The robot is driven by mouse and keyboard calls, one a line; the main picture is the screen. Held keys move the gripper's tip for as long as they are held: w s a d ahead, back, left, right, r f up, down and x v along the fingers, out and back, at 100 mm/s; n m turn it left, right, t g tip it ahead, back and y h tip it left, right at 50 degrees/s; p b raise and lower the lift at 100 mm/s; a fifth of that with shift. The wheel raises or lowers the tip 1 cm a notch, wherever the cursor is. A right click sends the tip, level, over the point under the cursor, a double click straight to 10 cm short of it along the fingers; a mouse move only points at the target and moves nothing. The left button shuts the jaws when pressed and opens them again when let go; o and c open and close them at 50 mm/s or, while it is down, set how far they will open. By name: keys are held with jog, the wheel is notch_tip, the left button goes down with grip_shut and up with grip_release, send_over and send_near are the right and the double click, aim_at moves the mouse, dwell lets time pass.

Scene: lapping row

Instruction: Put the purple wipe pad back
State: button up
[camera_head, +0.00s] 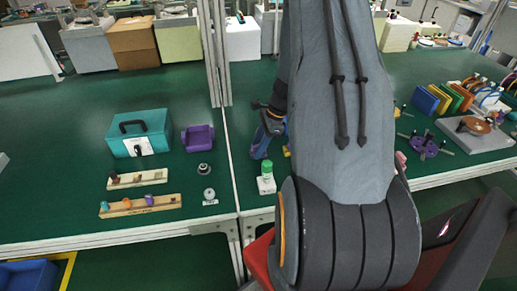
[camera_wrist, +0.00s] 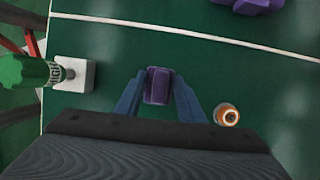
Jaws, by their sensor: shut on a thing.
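The purple wipe pad (camera_wrist: 157,86) is between the two blue fingers of my gripper (camera_wrist: 158,92) in the wrist view. My gripper is shut on it. In the head view my gripper (camera_head: 264,137) is over the green bench, just right of the white seam; the pad cannot be made out there. A purple open tray (camera_head: 198,139) stands on the left bench, across the seam from my gripper. Part of it also shows at the top edge of the wrist view (camera_wrist: 252,5).
A small orange-ringed piece (camera_wrist: 227,115) is right of the fingers. A teal case (camera_head: 139,130) and two wooden racks (camera_head: 138,179) lie left. Bench around the purple tray is partly clear.

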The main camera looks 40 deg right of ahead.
jog(key=shift+f, duration=0.75)
jog(key=o, duration=1)
jog(key=shift+f, duration=0.1)
jog(key=b+v, duration=0.3)
jog(key=v, duration=0.8)
jog(key=s+a+r+n+h, duration=0.1)
jog(key=s+a+r+n, duration=0.1)
jog(key=a+n, duration=0.5)
jog(key=s+a+r+n+h, duration=0.1)
jog(key=s+a+r+n, duration=0.2)
jog(key=a+n, duration=0.5)
jog(key=s+a+r+n+h, duration=0.2)
jog(key=s+a+n, duration=0.3)
jog(key=a+n, duration=0.3)
jog(key=shift+a+r+g, duration=0.2)
jog(key=shift+a+r, duration=0.05)
jog(key=shift+a, duration=0.8)
jog(key=shift+a+r+g, duration=0.2)
jog(key=shift+a, duration=0.8)
